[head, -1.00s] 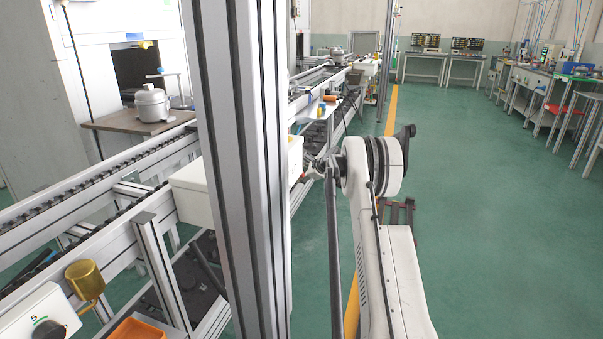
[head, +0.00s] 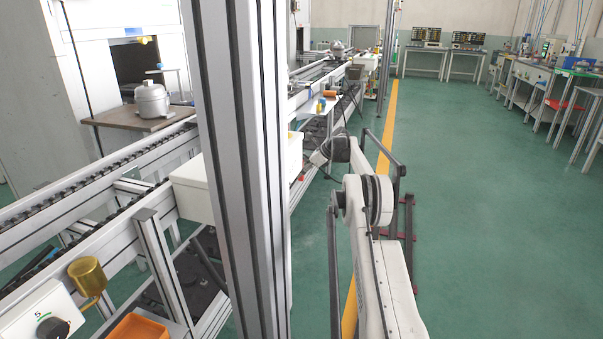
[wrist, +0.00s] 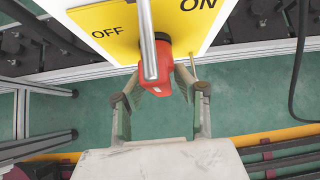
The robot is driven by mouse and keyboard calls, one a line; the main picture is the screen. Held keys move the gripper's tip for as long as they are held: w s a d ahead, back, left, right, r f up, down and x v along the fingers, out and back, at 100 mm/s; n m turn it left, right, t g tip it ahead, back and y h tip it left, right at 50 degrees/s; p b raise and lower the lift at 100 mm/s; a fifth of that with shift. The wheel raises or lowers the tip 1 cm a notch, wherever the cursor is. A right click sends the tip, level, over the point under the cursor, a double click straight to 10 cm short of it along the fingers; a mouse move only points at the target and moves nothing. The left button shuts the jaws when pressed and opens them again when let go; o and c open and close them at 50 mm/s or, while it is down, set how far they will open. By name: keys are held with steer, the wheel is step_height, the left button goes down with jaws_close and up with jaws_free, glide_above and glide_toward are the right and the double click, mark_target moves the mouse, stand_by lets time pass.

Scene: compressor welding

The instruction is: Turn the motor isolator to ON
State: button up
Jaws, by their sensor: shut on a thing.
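The motor isolator shows in the wrist view as a yellow plate (wrist: 104,22) marked OFF at left and ON at upper right, on a white housing. Its red handle (wrist: 160,66) stands out from the plate between the two words, nearer the middle. A grey metal bar runs in front of the handle and hides part of it. My gripper (wrist: 164,84) reaches up from below, its two fingers on either side of the handle's lower end and shut on it. In the head view my gripper's tips are too small to tell against the white box (head: 294,153) beside the column.
A grey aluminium column (head: 238,160) hides part of the white box. Conveyor rails (head: 100,175) run along the left. A gold cup (head: 86,272), an orange tray (head: 140,328) and a knob panel are at lower left. The green floor (head: 500,220) at right is clear.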

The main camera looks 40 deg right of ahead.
steer(key=shift+y, duration=0.3)
stand_by(0.6)
steer(key=o, duration=0.9)
steer(key=v, duration=1.2)
steer(key=shift+w+a+r, duration=0.1)
steer(key=shift+w, duration=0.05)
